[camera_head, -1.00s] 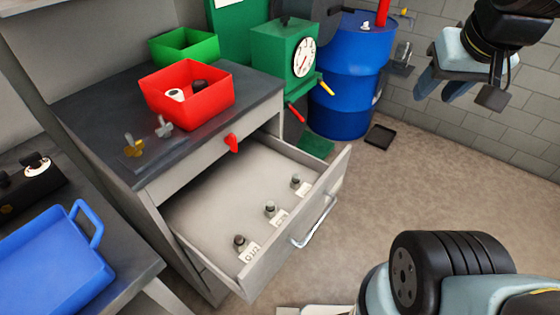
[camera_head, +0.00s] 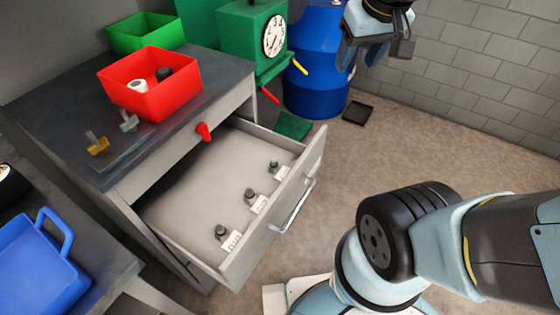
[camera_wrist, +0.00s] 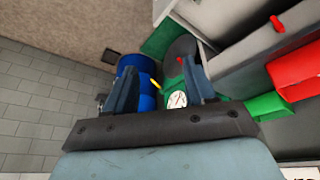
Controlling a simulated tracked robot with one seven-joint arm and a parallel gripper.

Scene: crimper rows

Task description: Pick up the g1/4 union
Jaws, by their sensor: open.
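An open grey drawer (camera_head: 170,208) holds three small dark fittings in a row along its front, each by a white label. They are a near fitting (camera_head: 221,231), a middle fitting (camera_head: 250,195) and a far fitting (camera_head: 274,168). The near label read G1/2 a second ago. The other labels are too small to read, so I cannot tell which fitting is the G1/4 union. My gripper (camera_head: 362,50) is open and empty, high up and well away from the drawer. In the wrist view its fingers (camera_wrist: 161,88) are spread apart, with no fitting visible between them.
A red bin (camera_head: 150,105) with a white and a dark part stands on the cabinet top, beside a green bin (camera_head: 145,33). A green press with a dial (camera_head: 252,32) and a blue barrel (camera_head: 315,85) stand behind.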

